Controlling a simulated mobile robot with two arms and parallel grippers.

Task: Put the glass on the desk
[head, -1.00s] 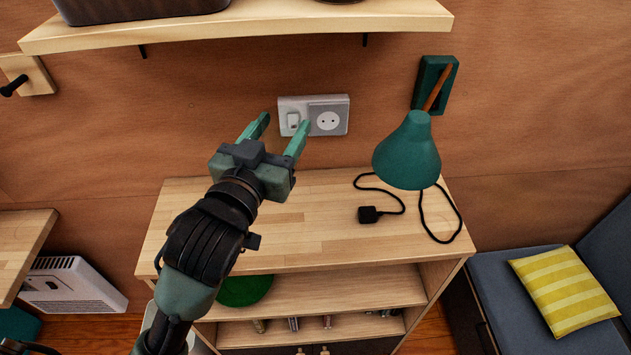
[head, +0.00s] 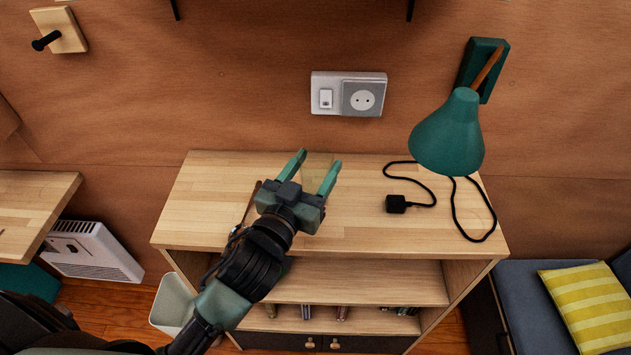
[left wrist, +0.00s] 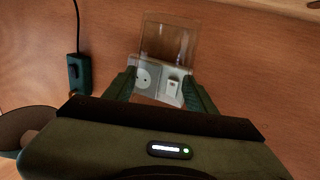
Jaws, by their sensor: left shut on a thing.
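The glass (head: 319,169) is clear and hard to see. It stands between the fingers of my left gripper (head: 313,172), which is shut on it. In the left wrist view the see-through glass (left wrist: 168,42) extends beyond the fingertips, with the wall socket visible through it. In the head view the gripper and glass are over the back middle of the pale wooden top (head: 230,195) of a shelf unit, which I take as the desk. I cannot tell whether the glass touches this top. My right gripper is not in view.
A green lamp (head: 449,135) hangs at the right, with a black cord and plug (head: 397,204) on the top. A wall socket (head: 348,94) is behind. A white bin (head: 172,304) stands at lower left. The top's left part is clear.

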